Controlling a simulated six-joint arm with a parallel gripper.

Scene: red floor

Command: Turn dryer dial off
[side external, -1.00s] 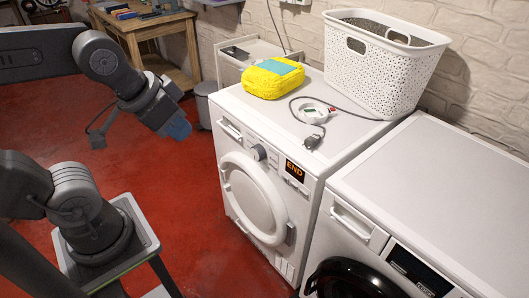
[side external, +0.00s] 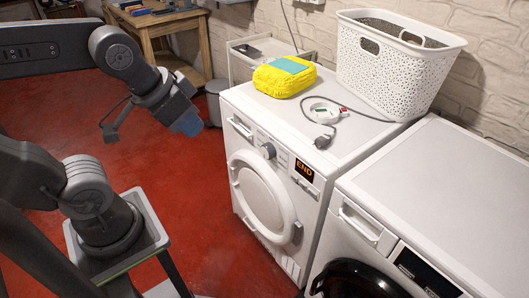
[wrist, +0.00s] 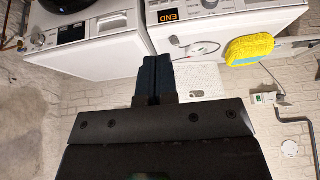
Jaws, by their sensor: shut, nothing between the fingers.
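The white dryer (side external: 258,188) stands right of centre in the side view, with a round door on its front. Its grey dial (side external: 268,151) sits on the front panel above the door, left of a display (side external: 304,170) lit with orange "END". The wrist view shows the dryer upside down, with the display (wrist: 168,15) at the top; the dial is at or near the upper edge and unclear. My gripper (side external: 190,123) has blue fingers that are shut and empty. It hangs in the air left of the dial, with a clear gap. The fingers (wrist: 154,76) show together in the wrist view.
A second white machine (side external: 440,190) stands right of the dryer. A yellow pack (side external: 284,77), a plug with cable (side external: 324,139) and a white basket (side external: 385,75) are on top. A wooden table (side external: 150,35) and grey bin (side external: 216,100) are behind. Red floor is open before the dryer.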

